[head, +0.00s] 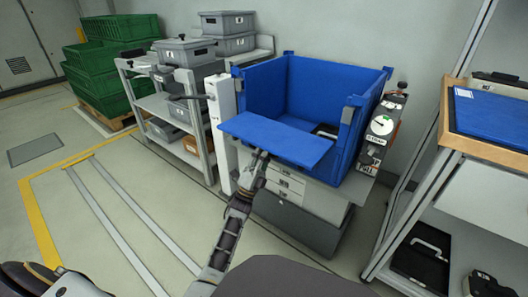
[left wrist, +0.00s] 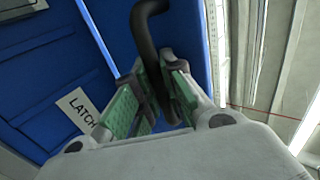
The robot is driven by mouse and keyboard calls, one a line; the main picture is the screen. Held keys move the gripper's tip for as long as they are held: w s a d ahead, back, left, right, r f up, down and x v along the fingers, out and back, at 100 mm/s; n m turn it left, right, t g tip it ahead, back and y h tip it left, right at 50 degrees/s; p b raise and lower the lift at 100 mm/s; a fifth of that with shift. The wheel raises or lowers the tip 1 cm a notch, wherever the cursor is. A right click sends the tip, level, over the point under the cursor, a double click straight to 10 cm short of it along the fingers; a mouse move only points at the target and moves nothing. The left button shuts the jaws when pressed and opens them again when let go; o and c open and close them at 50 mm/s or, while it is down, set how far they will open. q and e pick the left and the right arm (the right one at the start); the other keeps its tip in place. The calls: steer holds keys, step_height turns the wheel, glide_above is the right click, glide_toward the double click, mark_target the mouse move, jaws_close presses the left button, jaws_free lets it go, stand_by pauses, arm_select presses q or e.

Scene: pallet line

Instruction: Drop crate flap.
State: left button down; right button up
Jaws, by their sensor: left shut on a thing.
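The blue crate (head: 313,90) stands on a grey stand, its walls upright at the back and sides. Its front flap (head: 277,137) is tilted outward and down, sticking out towards me. My left gripper (head: 259,160) is at the flap's front edge. In the left wrist view my left gripper (left wrist: 160,97) has its green-padded fingers shut around a dark bent handle (left wrist: 146,25). A white label reading LATCH (left wrist: 78,110) sits on the blue surface beside the fingers. My right gripper is not in view.
A grey shelf rack (head: 160,100) with grey bins stands left of the crate, green crates (head: 100,75) behind it. A gauge panel (head: 382,125) is at the crate's right. A wood-edged bench (head: 490,150) stands at right. Floor at left is clear.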

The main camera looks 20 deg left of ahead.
arm_select(q)
steer(key=shift+s+a, duration=0.1)
steer(key=c, duration=1.5)
jaws_free()
steer(key=shift+r, duration=0.1)
steer(key=shift+v, duration=6.1)
steer(key=shift+y, duration=0.3)
